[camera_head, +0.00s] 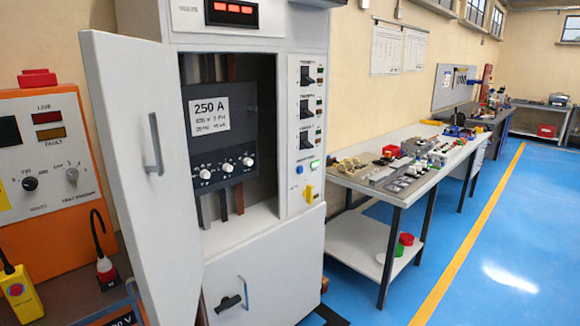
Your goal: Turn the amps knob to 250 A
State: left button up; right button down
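A dark breaker unit (238,120) sits inside the open grey cabinet (265,260). A white label (209,116) on it reads "250 A" above smaller, unclear lines. Three small white knobs on its lower face are a left knob (205,174), a middle knob (227,168) and a right knob (248,161). Their markings are too small to read, so I cannot tell which is the amps knob or where it points. Neither of my grippers shows in the head view.
The cabinet door (135,150) stands open at the left. An orange test panel (70,225) with a black knob (30,184) and a grey knob (72,174) is beyond it. A workbench (395,188) with several parts stands right. Blue floor (500,240) is clear at right.

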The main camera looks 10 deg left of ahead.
aim_at(205, 175)
jog(key=z, duration=0.4)
jog(key=i, duration=1.25)
jog(key=u, duration=0.2)
